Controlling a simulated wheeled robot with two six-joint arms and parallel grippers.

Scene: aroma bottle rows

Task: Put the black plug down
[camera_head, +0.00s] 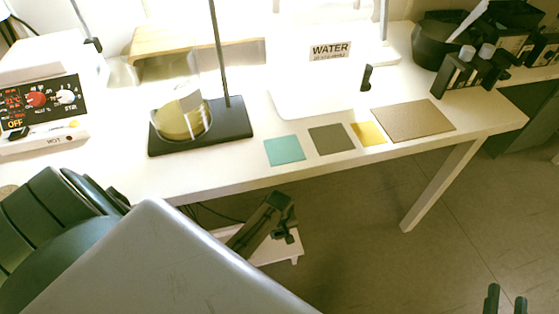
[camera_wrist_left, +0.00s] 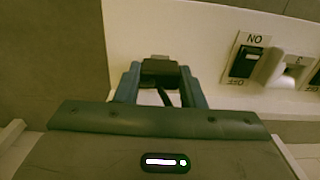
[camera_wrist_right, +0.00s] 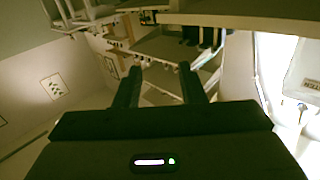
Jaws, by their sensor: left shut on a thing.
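The black plug (camera_wrist_left: 160,72) is between the fingers of my left gripper (camera_wrist_left: 160,84) in the left wrist view. The gripper is shut on it, and a dark cord trails from it between the fingers. A white surface is behind the plug; I cannot tell whether they touch. In the head view my left gripper (camera_head: 283,217) is low, below the table's front edge, and the plug is hard to make out. My right gripper (camera_head: 505,300) is open and empty at the bottom right; its spread fingers show in the right wrist view (camera_wrist_right: 160,85).
A white switch strip (camera_wrist_left: 226,90) with a black switch (camera_wrist_left: 246,62) lies right of the plug; its label is upside down. The white table (camera_head: 235,178) holds a beaker (camera_head: 182,118), coloured mats (camera_head: 285,150) and a heater (camera_head: 40,110). Open floor (camera_head: 350,250) lies in front.

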